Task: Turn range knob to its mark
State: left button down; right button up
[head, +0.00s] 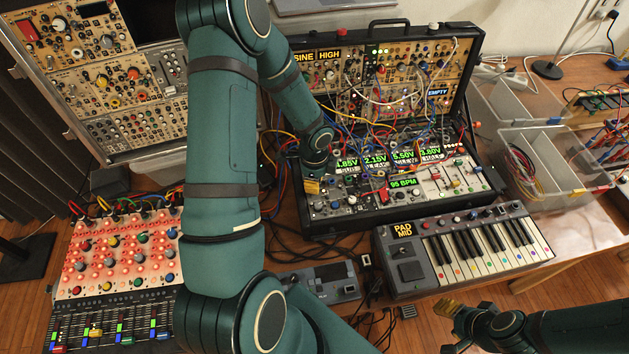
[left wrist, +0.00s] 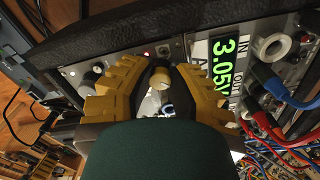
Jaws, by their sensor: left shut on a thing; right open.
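My left gripper (head: 312,186) reaches down to the left end of the open synth case's lower panel. In the left wrist view its yellow fingers (left wrist: 160,88) are closed around a small knob (left wrist: 159,78) with a pale cap, taken to be the range knob. Its label and mark are hidden by the fingers. A green number display (left wrist: 231,60) stands just right of the gripper. My right gripper (head: 452,328) is open and empty at the bottom of the head view, in front of the keyboard and away from the case.
Patch cables (head: 365,125) crowd the case, and red and blue ones (left wrist: 275,125) plug in close to the left gripper. A small keyboard (head: 470,250) lies in front. Clear bins (head: 550,165) stand at right. A mixer with lit red buttons (head: 120,260) is at left.

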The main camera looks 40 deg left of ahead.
pick_arm(q)
jog(key=c, duration=0.8)
grip_release()
jog(key=shift+c, duration=0.2)
notch_tip(320, 180, up, 12)
